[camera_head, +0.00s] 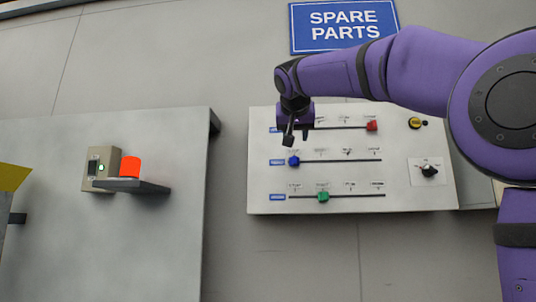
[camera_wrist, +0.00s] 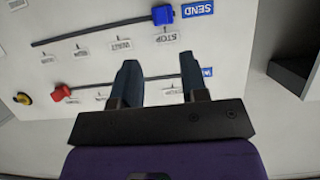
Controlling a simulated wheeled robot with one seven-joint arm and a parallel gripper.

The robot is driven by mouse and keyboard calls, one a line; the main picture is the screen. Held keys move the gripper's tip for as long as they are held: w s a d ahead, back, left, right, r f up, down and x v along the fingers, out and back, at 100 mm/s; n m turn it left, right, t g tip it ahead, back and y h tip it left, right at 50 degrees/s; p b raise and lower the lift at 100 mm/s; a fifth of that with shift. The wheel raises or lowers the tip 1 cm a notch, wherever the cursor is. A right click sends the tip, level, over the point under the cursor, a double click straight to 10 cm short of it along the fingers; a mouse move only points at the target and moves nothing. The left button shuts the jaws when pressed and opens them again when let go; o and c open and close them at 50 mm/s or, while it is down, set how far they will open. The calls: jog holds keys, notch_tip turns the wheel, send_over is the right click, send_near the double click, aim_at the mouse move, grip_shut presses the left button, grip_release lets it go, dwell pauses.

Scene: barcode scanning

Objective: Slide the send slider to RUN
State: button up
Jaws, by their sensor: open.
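The send slider's blue knob (camera_head: 294,160) sits at the left end of the middle track on the white panel (camera_head: 410,195), at the STOP mark. In the wrist view, the picture is turned over, and the blue knob (camera_wrist: 162,15) shows beside the blue SEND label (camera_wrist: 198,9). My gripper (camera_head: 297,138) is in front of the panel's upper left, just above the blue knob in the picture. In the wrist view, my gripper (camera_wrist: 159,70) has its two fingers apart with nothing between them, and the knob lies beyond the tips.
A red knob (camera_head: 372,125) is at the right end of the top track, and a green knob (camera_head: 323,196) is on the bottom track. A yellow button (camera_head: 415,123) and a black rotary knob (camera_head: 428,171) are at the right.

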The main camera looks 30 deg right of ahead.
aim_at(294, 160)
jog(key=x, duration=1)
jog(key=shift+w+d, duration=0.1)
jog(key=shift+w, duration=0.3)
